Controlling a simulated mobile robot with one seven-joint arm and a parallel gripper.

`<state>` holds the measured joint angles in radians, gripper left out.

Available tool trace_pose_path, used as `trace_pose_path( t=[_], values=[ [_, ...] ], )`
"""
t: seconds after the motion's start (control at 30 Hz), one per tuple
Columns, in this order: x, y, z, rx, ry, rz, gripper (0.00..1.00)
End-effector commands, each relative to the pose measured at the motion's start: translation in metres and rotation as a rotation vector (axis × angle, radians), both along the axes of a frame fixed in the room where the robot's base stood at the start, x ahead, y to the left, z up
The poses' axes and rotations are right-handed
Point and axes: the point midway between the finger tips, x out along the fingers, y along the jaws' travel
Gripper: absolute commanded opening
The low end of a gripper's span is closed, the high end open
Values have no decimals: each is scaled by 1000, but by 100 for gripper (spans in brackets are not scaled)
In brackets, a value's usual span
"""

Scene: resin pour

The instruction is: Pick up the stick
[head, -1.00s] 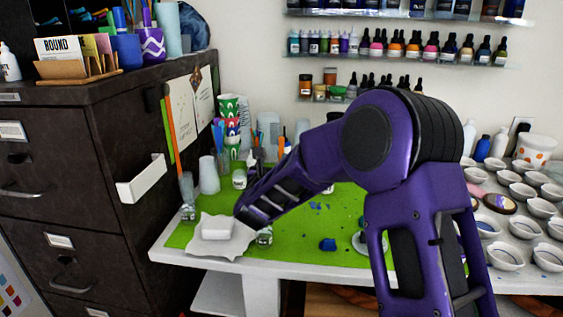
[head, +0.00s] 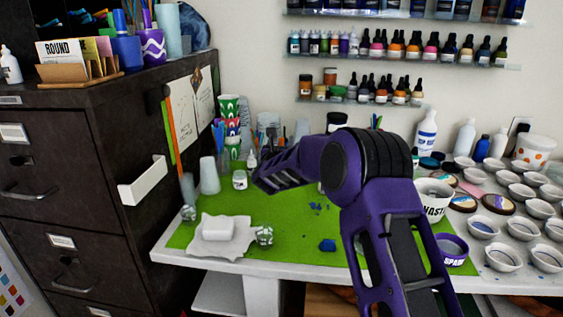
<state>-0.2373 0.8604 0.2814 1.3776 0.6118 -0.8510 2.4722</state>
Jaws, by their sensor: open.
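My arm reaches in from the lower right over the green mat, and my gripper (head: 262,181) is at its far left end, above the back half of the mat. It is open, with nothing seen in it; the fingers are small and dark. I cannot tell which stick the task means. Several thin sticks (head: 270,134) stand upright in a container at the back of the table, behind my gripper and apart from it. More thin blue sticks (head: 377,121) show behind my arm, their lower ends hidden. Long orange and green strips (head: 171,130) hang on the cabinet side.
On the green mat (head: 290,236) are a white block (head: 218,228) on a crumpled sheet, small jars (head: 264,236) and a blue lump (head: 327,245). Stacked cups (head: 230,125) stand at the back left. The dark cabinet (head: 110,190) borders the left; white bowls (head: 503,256) crowd the right.

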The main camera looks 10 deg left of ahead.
Motion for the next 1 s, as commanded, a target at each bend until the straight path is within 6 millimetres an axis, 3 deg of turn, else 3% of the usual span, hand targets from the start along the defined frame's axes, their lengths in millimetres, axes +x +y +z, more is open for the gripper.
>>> trace_pose_path(
  t=[0.23, 0.57, 1.0],
  values=[
    [2, 0, 0, 0, 1, 0, 56],
    [1, 0, 0, 0, 0, 0, 0],
    [1, 0, 2, 1, 0, 0, 0]
  ],
)
